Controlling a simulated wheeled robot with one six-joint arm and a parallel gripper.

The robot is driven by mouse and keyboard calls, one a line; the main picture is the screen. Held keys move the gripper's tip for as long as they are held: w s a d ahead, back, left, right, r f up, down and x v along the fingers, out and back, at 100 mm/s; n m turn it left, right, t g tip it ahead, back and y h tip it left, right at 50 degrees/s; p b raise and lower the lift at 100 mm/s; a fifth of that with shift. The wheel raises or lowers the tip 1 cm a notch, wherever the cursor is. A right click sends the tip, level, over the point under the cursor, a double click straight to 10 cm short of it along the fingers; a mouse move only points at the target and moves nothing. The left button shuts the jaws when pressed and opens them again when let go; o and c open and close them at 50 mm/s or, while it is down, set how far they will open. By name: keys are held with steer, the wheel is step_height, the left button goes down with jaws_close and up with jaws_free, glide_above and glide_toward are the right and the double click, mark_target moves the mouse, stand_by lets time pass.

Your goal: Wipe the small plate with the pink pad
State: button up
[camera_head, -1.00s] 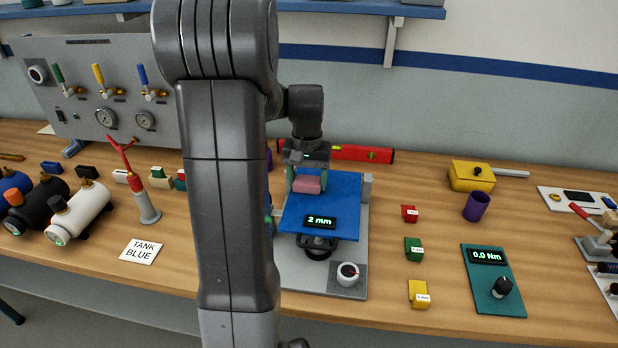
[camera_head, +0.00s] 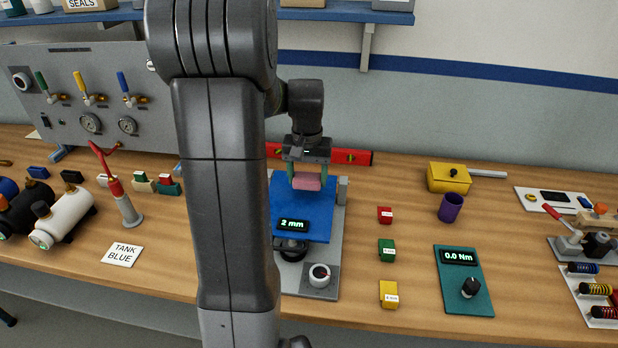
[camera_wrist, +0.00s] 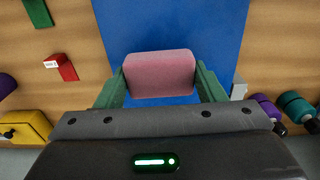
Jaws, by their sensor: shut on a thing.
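The pink pad (camera_head: 307,184) is a small block held between the green fingers of my gripper (camera_head: 307,178). In the wrist view the pad (camera_wrist: 160,74) spans the gap between both fingers. A blue plate (camera_head: 300,206), with a display reading "2 mm" at its front edge, lies beneath the gripper. The pad is over the far part of the plate, right of its middle. I cannot tell whether the pad touches the plate. My arm hides the area just left of the plate.
Red (camera_head: 385,215), green (camera_head: 387,250) and yellow (camera_head: 388,294) blocks stand right of the plate's grey base (camera_head: 322,290). A purple cup (camera_head: 451,207) and teal torque unit (camera_head: 462,280) are farther right. A red level (camera_head: 350,156) lies behind. Bare wood lies between them.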

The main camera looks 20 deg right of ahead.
step_height(320, 180, up, 2)
steer(key=shift+d+p, duration=0.15)
steer(key=shift+p, duration=0.4)
steer(key=shift+r+p, duration=1)
steer(key=shift+r, duration=0.4)
steer(key=shift+f, duration=0.15)
